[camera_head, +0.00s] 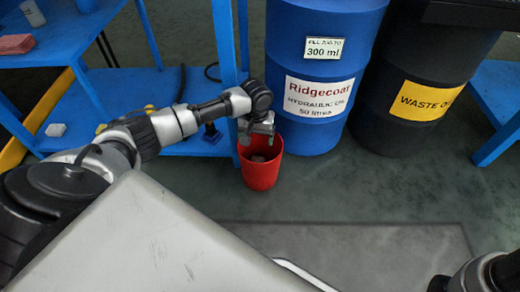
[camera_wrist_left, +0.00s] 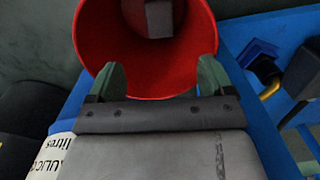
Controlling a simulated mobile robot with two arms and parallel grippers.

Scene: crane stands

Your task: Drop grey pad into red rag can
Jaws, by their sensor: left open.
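The red rag can (camera_head: 260,178) stands upright on the floor in front of the blue drum. It also fills the top middle of the left wrist view (camera_wrist_left: 105,35). A small grey pad (camera_wrist_left: 159,18) lies inside the can; it also shows as a greyish piece in the head view (camera_head: 258,159). My left gripper (camera_head: 258,128) is over the can's rim. In the left wrist view its two fingers (camera_wrist_left: 160,78) are apart with nothing between them, and the pad is beyond them. Part of my right arm shows at the bottom right, but its gripper does not.
A blue drum (camera_head: 320,70) stands close behind the can, with a black waste oil drum (camera_head: 420,75) to its right. The floor right of the can is clear.

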